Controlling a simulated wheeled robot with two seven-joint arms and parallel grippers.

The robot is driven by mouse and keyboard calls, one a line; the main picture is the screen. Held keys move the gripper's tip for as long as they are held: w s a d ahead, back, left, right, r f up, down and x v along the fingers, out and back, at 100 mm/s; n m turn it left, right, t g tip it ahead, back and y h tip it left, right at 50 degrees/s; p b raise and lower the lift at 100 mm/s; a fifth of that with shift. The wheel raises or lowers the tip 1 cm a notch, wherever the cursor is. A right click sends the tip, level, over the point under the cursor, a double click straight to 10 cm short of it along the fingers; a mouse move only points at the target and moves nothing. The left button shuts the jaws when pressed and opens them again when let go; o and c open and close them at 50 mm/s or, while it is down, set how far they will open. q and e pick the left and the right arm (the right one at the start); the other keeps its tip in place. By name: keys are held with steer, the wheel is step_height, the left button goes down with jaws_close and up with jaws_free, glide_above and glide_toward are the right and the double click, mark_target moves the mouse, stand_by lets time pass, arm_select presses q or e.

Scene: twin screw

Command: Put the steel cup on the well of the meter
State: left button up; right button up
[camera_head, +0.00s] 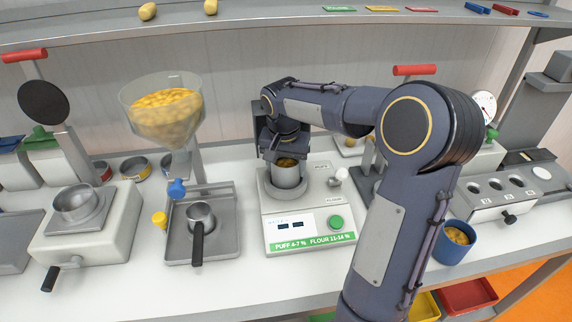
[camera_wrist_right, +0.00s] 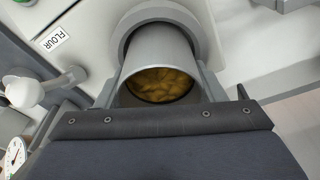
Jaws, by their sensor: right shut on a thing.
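The steel cup (camera_head: 286,178), with yellow-brown grain inside, stands upright at the round well (camera_head: 264,187) of the white meter (camera_head: 308,222). The well's grey rim surrounds the cup's lower part; I cannot tell whether the cup's base rests on the bottom. My right gripper (camera_head: 285,160) is shut on the cup near its top. In the right wrist view, its fingers flank the cup (camera_wrist_right: 158,55), and the well's rim (camera_wrist_right: 203,28) shows behind it. The meter's front has two small displays, a green button and a green label. My left gripper is not in view.
A hopper of yellow grain (camera_head: 165,110) stands left of the meter, above a grey tray (camera_head: 179,247) holding a handled pan (camera_head: 200,215). A white knob (camera_head: 341,174) sits right of the well. A blue cup of grain (camera_head: 453,246) stands at the right front.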

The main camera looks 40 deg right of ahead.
steer(key=shift+f, duration=0.2)
steer(key=o, duration=1)
step_height(320, 180, up, 12)
steer(key=s+a, duration=0.1)
steer(key=shift+s+a+r, duration=0.15)
steer(key=shift+a, duration=0.1)
steer(key=s+a+f+n+t+y, duration=0.2)
steer(key=s+a+f+n, duration=0.2)
steer(key=s+a, duration=0.4)
steer(key=s+a+f+n+t+y, duration=0.2)
steer(key=s+a+f, duration=0.4)
steer(key=s, duration=0.6)
steer(key=a+n+y, duration=0.1)
steer(key=a+n, duration=0.1)
steer(key=shift+s+f+n, duration=0.2)
steer(key=shift+f+n, duration=0.2)
